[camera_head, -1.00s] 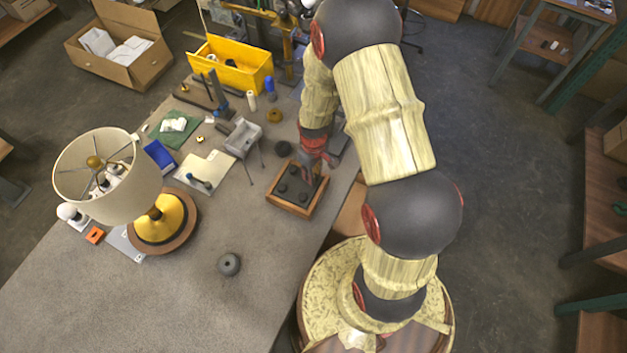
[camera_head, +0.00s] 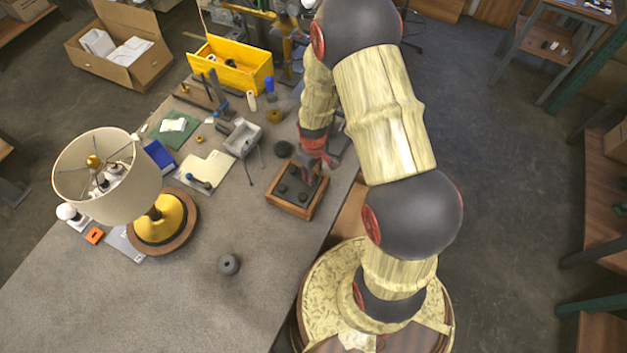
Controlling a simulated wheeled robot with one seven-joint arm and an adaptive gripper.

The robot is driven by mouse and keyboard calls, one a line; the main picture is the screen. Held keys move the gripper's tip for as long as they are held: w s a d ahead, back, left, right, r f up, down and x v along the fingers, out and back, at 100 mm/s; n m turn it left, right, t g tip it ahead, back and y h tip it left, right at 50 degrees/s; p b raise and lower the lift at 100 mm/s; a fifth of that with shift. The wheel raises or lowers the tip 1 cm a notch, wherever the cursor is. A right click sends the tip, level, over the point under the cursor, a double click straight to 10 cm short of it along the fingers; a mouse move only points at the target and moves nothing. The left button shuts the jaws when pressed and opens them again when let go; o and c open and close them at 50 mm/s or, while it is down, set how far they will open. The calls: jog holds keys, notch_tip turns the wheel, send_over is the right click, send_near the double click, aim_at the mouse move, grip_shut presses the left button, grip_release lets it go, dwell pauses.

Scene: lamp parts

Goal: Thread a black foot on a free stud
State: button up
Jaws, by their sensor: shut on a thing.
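A dark round piece (camera_head: 229,264) stands alone on the table at the front. Another dark round piece (camera_head: 283,148) lies behind the block. Free studs cannot be told apart at this size.
A lamp with a cream shade (camera_head: 108,175) stands at the left. A grey tray (camera_head: 243,138), a cream sheet (camera_head: 206,170) and a yellow bin (camera_head: 232,66) lie farther back. The front of the table (camera_head: 150,305) is mostly clear.

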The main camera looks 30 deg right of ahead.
grip_shut()
jog(key=shift+s+f, duration=0.15)
jog(key=shift+f, duration=0.05)
dwell(0.4)
jog(key=m, duration=0.4)
jog(key=shift+f+m+b, duration=0.1)
jog(key=shift+m+b, duration=0.2)
jog(key=shift+m, duration=0.1)
jog(key=shift+s+m, duration=0.1)
jog(key=shift+m, duration=0.9)
